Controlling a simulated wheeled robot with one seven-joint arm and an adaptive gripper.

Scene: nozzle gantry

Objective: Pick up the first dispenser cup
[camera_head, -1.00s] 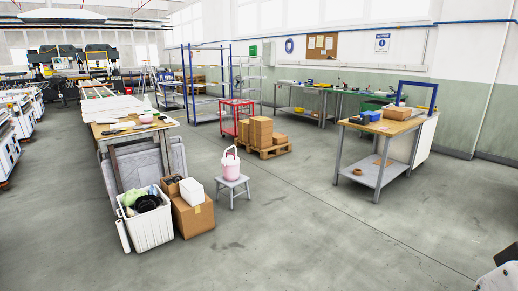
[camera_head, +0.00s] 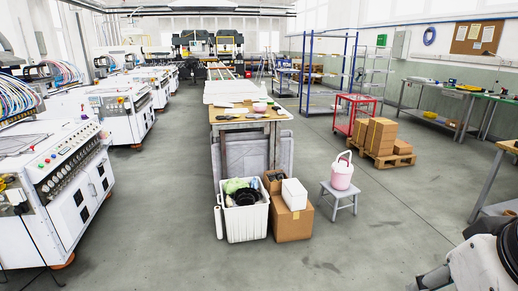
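I cannot make out a dispenser cup for certain in this view. A white and pink bucket with a raised handle (camera_head: 342,171) stands on a small grey stool (camera_head: 338,196), right of the middle. A small pink item (camera_head: 259,107) lies on the long wooden-topped table (camera_head: 232,116), too small to identify. White machines with small round parts along their fronts (camera_head: 62,180) stand at the left. Part of my arm shows at the lower right corner, but the fingers of my gripper are not visible.
A white crate of mixed items (camera_head: 246,221) and a cardboard box (camera_head: 292,222) stand before the table. Stacked boxes (camera_head: 379,136) sit on a pallet near a red cart (camera_head: 355,113). A workbench (camera_head: 497,180) is cut by the right edge. Floor is clear in front and between machines and table.

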